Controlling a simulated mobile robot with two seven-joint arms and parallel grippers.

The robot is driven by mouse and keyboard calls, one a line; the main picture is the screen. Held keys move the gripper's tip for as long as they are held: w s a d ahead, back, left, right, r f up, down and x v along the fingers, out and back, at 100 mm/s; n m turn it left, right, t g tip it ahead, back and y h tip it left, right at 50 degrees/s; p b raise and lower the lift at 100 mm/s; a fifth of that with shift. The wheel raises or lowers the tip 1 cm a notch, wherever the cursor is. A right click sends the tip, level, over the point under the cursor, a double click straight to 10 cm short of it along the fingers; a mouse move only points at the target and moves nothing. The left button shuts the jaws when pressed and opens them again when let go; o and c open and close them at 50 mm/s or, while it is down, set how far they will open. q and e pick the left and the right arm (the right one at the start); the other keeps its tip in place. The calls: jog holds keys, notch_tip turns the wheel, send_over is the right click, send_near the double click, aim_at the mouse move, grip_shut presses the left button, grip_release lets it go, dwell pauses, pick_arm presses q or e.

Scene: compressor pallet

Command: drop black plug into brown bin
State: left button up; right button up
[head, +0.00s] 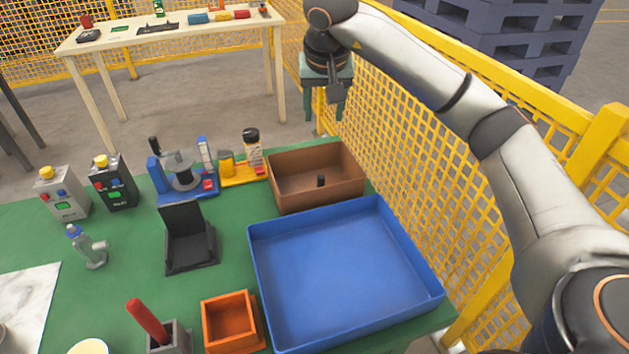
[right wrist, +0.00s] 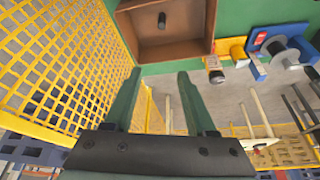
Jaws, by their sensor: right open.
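The brown bin (head: 290,190) stands at the back right of the green table in the head view. The black plug (head: 320,181) is inside it, on its floor near the front wall. In the right wrist view the bin (right wrist: 145,52) is at the top, with the plug (right wrist: 162,20) inside. My right gripper (head: 338,108) is raised beyond the bin, apart from it, near the yellow fence. In the right wrist view its green fingers (right wrist: 157,85) are spread with nothing between them. My left gripper is not in view.
A large empty blue tray (head: 340,270) stands in front of the bin. A yellow mesh fence (head: 420,170) runs along the right side. An orange box (head: 230,320), a black stand (head: 190,245) and several devices stand on the left of the green table.

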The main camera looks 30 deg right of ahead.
jog(key=v, duration=0.5)
jog(key=shift+f, duration=0.1)
dwell(0.3)
